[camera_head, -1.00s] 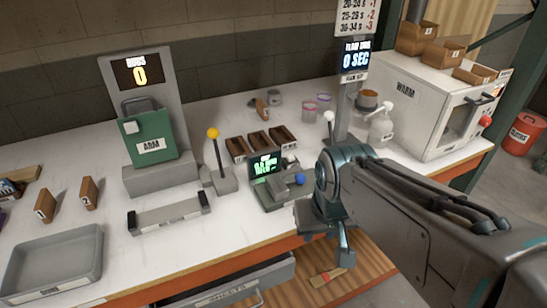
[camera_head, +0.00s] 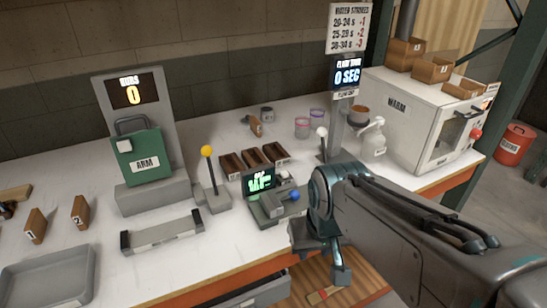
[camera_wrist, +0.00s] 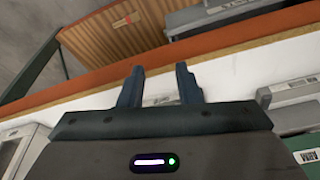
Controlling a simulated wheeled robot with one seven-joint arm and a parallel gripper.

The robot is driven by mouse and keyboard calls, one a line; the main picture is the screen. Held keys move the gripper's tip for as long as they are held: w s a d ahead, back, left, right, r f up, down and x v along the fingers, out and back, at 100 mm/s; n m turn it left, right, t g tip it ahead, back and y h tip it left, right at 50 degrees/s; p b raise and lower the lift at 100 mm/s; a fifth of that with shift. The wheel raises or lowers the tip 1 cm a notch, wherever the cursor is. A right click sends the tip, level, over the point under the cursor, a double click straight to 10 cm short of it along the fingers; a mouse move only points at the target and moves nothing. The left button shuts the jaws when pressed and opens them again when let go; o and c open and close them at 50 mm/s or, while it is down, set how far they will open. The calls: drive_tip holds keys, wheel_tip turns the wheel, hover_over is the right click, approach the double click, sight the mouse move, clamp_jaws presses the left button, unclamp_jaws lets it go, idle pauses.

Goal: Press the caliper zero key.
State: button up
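A small grey device with a dark screen (camera_head: 260,179) showing green characters stands on the white counter; it looks like the caliper station. It has a blue ball knob (camera_head: 294,195) on its right side. The text is too small to read, and I cannot pick out a zero key. My gripper (camera_head: 338,276) hangs at the counter's front edge, to the right of and nearer than the device. In the wrist view, my gripper's two fingers (camera_wrist: 160,84) stand apart with nothing between them.
A yellow-knobbed lever (camera_head: 209,170) and small brown bins (camera_head: 255,160) stand close to the device. A white-knobbed lever (camera_head: 322,140), pump bottle (camera_head: 374,140) and WARM oven (camera_head: 405,120) are to the right. A green ARM box (camera_head: 140,155) and grey tray (camera_head: 45,278) are left.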

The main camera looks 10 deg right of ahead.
clamp_jaws()
idle(1.5)
